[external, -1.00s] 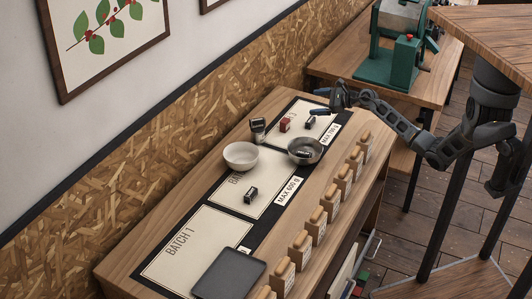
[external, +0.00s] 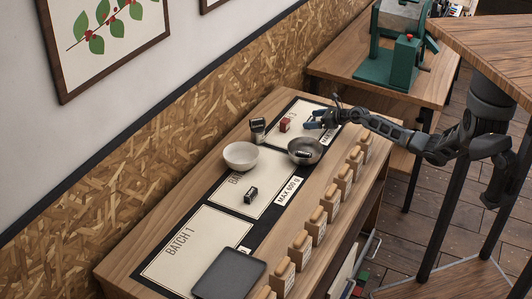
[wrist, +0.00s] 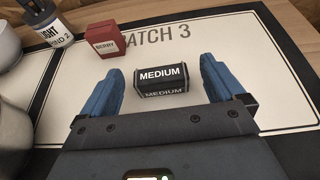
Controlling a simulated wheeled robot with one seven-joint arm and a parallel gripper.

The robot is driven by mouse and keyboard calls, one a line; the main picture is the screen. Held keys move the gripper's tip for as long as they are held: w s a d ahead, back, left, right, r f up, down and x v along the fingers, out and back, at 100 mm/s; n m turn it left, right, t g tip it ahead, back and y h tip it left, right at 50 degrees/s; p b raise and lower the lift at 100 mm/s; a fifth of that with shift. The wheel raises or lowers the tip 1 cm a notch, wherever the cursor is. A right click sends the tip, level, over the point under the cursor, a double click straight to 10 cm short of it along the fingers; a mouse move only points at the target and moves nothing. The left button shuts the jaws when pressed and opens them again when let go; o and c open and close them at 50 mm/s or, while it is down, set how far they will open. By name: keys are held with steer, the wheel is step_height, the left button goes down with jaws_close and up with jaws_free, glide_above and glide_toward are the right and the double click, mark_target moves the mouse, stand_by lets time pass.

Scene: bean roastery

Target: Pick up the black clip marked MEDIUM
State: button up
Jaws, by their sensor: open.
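The black clip marked MEDIUM (wrist: 164,82) sits on the BATCH 3 mat (wrist: 250,55) in the wrist view, its label facing me. My gripper (wrist: 161,72) is open, with one blue finger on each side of the clip and a gap on both sides. The fingers do not hold it. In the external view my gripper (external: 317,121) is low over the far mat and largely hides the clip.
A red BERRY clip (wrist: 102,41) stands just left of the MEDIUM clip. A metal bowl (external: 306,149), white bowl (external: 240,155) and another black clip (external: 251,194) are nearer.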

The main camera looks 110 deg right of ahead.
steer(key=shift+x, duration=0.9)
steer(key=c, duration=1)
